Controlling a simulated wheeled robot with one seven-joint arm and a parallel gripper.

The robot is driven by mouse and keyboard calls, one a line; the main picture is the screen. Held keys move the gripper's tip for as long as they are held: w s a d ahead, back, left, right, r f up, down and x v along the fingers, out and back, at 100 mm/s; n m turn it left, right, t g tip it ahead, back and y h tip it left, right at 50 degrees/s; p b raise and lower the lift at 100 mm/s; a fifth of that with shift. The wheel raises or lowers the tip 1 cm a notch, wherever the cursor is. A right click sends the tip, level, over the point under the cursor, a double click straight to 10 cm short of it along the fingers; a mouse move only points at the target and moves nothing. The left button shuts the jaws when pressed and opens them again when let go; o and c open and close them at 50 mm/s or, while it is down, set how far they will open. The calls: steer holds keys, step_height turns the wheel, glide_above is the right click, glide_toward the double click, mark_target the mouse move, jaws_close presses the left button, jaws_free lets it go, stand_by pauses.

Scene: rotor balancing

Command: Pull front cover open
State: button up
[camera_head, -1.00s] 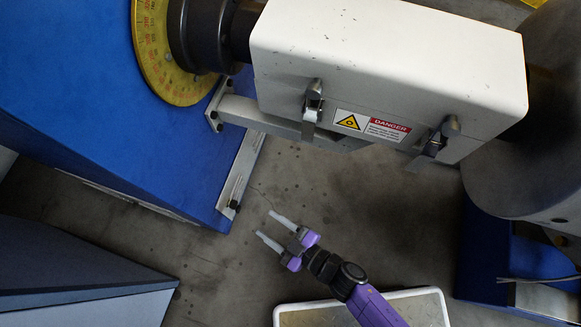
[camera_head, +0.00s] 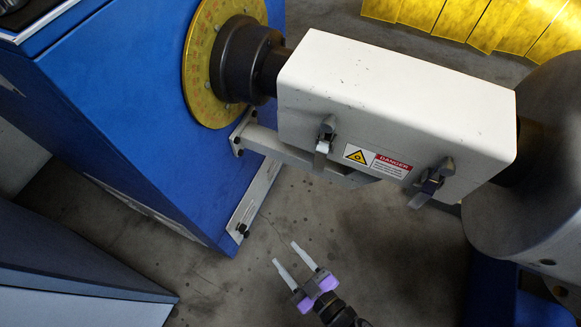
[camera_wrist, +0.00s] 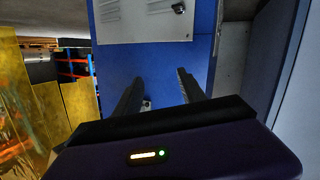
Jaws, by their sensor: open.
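The front cover (camera_head: 395,95) is a white box-shaped guard around the shaft, with two metal latches and a danger label on its front face. The left latch (camera_head: 324,142) and the right latch (camera_head: 431,181) hang on its front side. My gripper (camera_head: 294,254) is open and empty, below and to the left of the cover, apart from it. In the wrist view my two dark fingers (camera_wrist: 160,90) stand apart in front of a blue housing, with nothing between them. The cover is not clearly seen in the wrist view.
The blue machine housing (camera_head: 130,120) with a yellow dial (camera_head: 205,60) stands at left. A large grey rotor (camera_head: 530,170) is at right. Yellow panels (camera_head: 490,22) stand at the back. A dark cabinet (camera_head: 70,260) is at lower left. The floor around my gripper is clear.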

steer(key=d+r+m+t+h, duration=0.3)
steer(key=d+r, duration=0.4)
steer(key=r, duration=0.3)
steer(key=s+d+r+m+h, duration=0.75)
steer(key=s+d+r, duration=0.7)
steer(key=r, duration=0.25)
step_height(320, 180, up, 28)
steer(key=p, duration=2.8)
steer(key=shift+a, duration=0.4)
steer(key=shift+s, duration=0.1)
